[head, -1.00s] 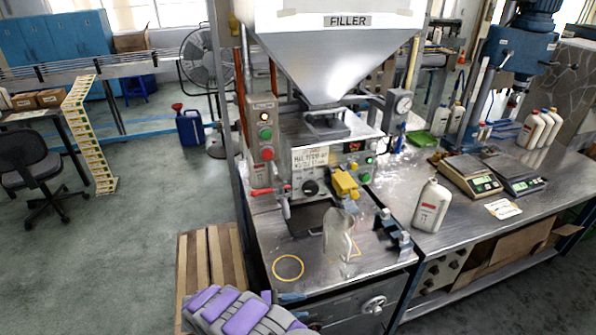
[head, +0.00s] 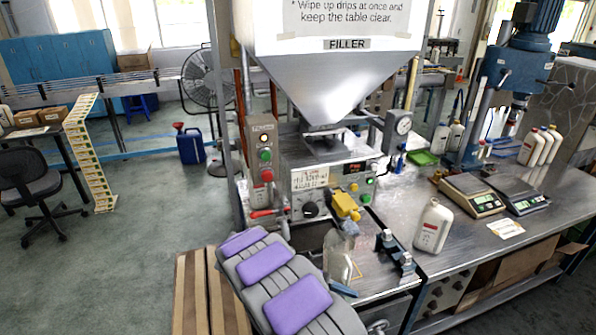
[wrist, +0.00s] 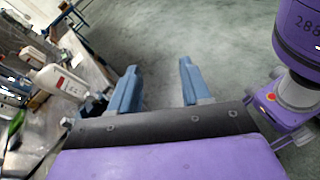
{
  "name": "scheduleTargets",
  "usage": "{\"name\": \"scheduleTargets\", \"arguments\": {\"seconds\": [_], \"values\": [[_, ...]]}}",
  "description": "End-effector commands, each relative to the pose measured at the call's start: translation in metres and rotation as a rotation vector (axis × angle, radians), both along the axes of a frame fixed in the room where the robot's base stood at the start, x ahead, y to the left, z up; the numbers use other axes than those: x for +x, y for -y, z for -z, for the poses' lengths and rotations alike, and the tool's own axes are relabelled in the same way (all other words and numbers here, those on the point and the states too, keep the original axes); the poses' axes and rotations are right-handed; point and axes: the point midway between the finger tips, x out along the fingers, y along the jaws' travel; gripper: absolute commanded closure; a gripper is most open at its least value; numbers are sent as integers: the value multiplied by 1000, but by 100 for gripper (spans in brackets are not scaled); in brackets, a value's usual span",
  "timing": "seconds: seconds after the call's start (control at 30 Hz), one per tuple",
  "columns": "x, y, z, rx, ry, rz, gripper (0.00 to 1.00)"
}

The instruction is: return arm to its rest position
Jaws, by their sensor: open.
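My gripper (wrist: 160,88) shows in the wrist view as two blue fingers spread apart. Nothing is between them; grey floor shows through the gap. A white bottle with a red label (head: 432,226) stands on the metal bench to the right. A white bottle (wrist: 58,82) also shows left of my fingers in the wrist view, apart from them.
The filler hopper (head: 335,82) hangs above the machine. Two scales (head: 470,193) and several white bottles (head: 540,146) are on the bench at right. A wooden pallet (head: 192,295) lies at front left. A blue jug (head: 191,148) and a fan stand behind.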

Motion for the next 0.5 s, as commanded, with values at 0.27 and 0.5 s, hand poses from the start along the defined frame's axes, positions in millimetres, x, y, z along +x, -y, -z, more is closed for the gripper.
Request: {"name": "scheduleTargets", "arguments": {"seconds": [0.27, 0.5], "values": [[-43, 40, -56, 143, 127, 184, 53], [-91, 63, -89, 274, 241, 340, 53]]}}
